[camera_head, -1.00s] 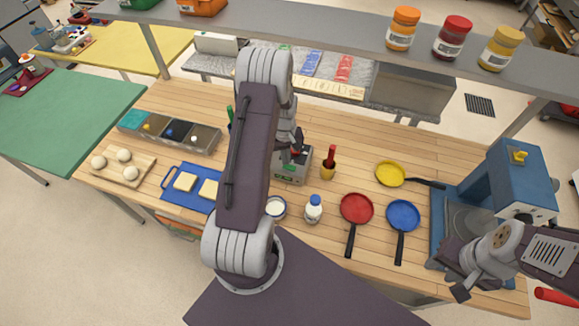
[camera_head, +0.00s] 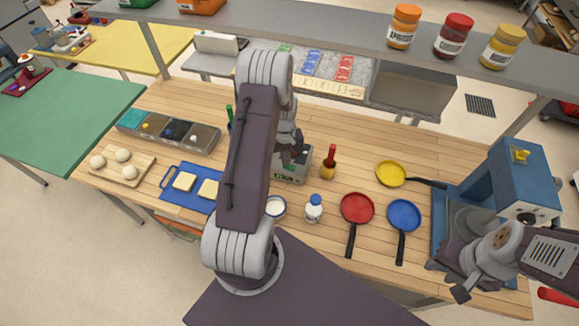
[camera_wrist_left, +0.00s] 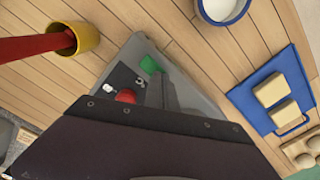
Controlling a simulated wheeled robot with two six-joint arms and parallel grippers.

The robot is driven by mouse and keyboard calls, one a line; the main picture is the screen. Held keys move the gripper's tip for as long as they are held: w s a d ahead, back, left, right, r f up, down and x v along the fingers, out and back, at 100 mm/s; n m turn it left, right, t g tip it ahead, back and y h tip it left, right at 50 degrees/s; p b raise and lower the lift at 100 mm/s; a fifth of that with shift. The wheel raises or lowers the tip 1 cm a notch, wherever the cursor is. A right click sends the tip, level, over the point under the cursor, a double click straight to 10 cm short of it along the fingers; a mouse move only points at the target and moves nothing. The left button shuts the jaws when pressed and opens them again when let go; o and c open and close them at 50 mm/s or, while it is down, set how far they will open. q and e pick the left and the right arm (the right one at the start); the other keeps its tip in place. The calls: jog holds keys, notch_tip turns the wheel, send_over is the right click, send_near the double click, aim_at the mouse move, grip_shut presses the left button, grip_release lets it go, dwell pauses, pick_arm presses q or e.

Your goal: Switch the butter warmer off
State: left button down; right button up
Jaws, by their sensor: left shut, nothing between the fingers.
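The butter warmer appears to be the grey box (camera_head: 291,178) on the wooden counter, partly hidden behind my left arm and gripper in the head view. In the left wrist view the box (camera_wrist_left: 190,98) shows a green switch (camera_wrist_left: 150,65), a red round part (camera_wrist_left: 125,96) and small white markings. Whether the switch is on or off I cannot tell. My left gripper (camera_head: 295,156) is shut and empty, right over the box; whether it touches is unclear. My right gripper (camera_head: 448,279) is open and empty by the blue machine at the right.
A yellow cup with a red-handled tool (camera_head: 328,168) stands just right of the box. Red (camera_head: 356,208), blue (camera_head: 403,215) and yellow (camera_head: 391,174) pans lie rightward. A shelf (camera_head: 340,24) with jars spans above.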

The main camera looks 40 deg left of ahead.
pick_arm(q)
jog(key=shift+f, duration=0.35)
jog(key=shift+r, duration=0.15)
notch_tip(320, 180, up, 7)
jog(key=p, duration=0.5)
dwell(0.4)
jog(key=shift+f, duration=0.2)
